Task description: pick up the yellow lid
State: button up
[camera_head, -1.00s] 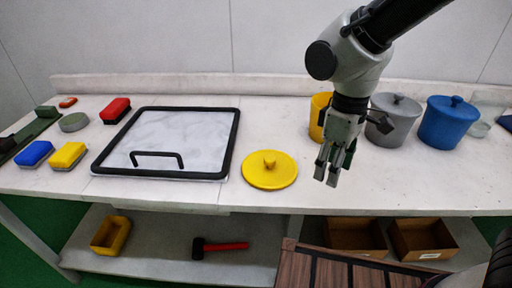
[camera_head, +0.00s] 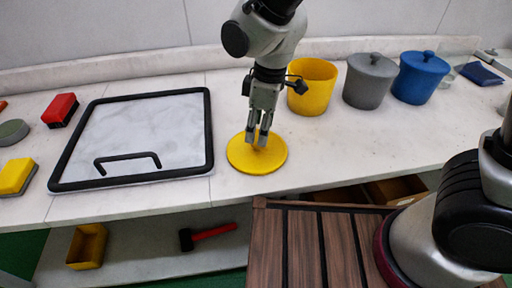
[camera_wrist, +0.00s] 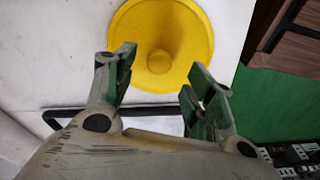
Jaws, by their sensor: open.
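The yellow lid (camera_head: 241,158) is a round disc with a central knob, lying flat on the white bench. In the wrist view the lid (camera_wrist: 188,22) shows with its knob (camera_wrist: 160,61) beyond and roughly between my fingertips. My gripper (camera_head: 258,142) points down over the lid, with its fingers open on either side of the knob in the head view. In the wrist view my gripper (camera_wrist: 163,70) is open and empty. I cannot tell whether the fingers touch the lid.
A framed white panel with a black handle (camera_head: 140,135) lies left of the lid. An open yellow pot (camera_head: 313,90), a lidded grey pot (camera_head: 368,85) and a lidded blue pot (camera_head: 420,78) stand behind to the right. The bench right of the lid is clear.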

aim_at(257, 140)
jog(key=f, duration=0.5)
jog(key=shift+w+a+f, duration=0.1)
jog(key=shift+a+f, duration=0.05)
jog(key=shift+a, duration=0.25)
jog(key=c, duration=1.1)
